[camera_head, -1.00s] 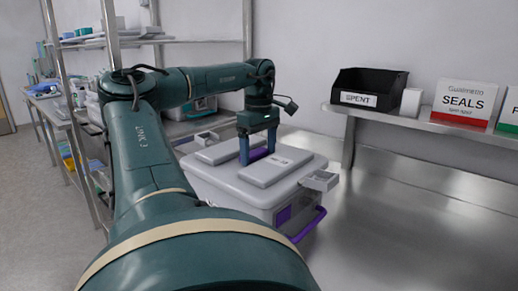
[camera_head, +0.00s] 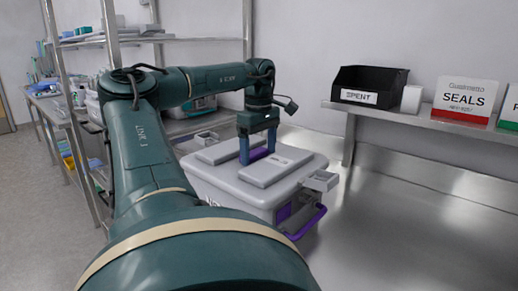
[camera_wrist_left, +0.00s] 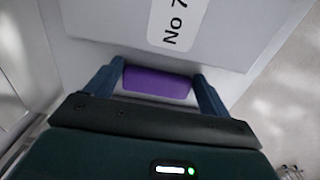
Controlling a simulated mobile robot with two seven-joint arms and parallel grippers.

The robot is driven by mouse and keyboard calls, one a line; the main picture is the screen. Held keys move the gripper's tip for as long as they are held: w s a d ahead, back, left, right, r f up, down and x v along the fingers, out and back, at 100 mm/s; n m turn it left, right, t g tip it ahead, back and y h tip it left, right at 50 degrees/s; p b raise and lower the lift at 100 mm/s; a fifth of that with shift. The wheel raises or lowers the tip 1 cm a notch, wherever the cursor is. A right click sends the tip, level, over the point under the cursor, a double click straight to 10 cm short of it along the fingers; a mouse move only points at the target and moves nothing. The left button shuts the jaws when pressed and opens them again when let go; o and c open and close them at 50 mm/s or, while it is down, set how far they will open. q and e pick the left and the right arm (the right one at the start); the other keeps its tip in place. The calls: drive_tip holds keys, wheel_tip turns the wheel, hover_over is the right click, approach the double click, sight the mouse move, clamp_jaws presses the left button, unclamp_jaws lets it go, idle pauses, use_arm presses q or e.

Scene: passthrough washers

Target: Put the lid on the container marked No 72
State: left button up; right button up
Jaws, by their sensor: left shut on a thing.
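The grey lid (camera_head: 275,166) lies over the grey container (camera_head: 232,196), which has purple latch and handle parts. From this view the lid looks level on the container's top; I cannot tell whether its edge is fully seated. My left gripper (camera_head: 259,155) points down at the lid's middle, its fingers shut on the purple lid handle. In the left wrist view the purple handle (camera_wrist_left: 157,82) spans between the two fingertips (camera_wrist_left: 160,84). A white label (camera_wrist_left: 180,22) there reads "No 7", the rest cut off. My right gripper is not in view.
The container stands on a shiny metal bench (camera_head: 400,225). A black bin marked SPENT (camera_head: 368,88) and a SEALS box (camera_head: 464,102) stand on a raised shelf behind. Bench to the right is clear. A metal rack stands at left.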

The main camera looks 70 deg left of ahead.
use_arm(q)
drive_tip(key=shift+f, duration=0.3)
idle(0.6)
drive_tip(key=o, duration=1.4)
drive_tip(key=shift+o, duration=0.3)
drive_tip(key=shift+f+b, duration=0.1)
drive_tip(key=shift+b, duration=0.2)
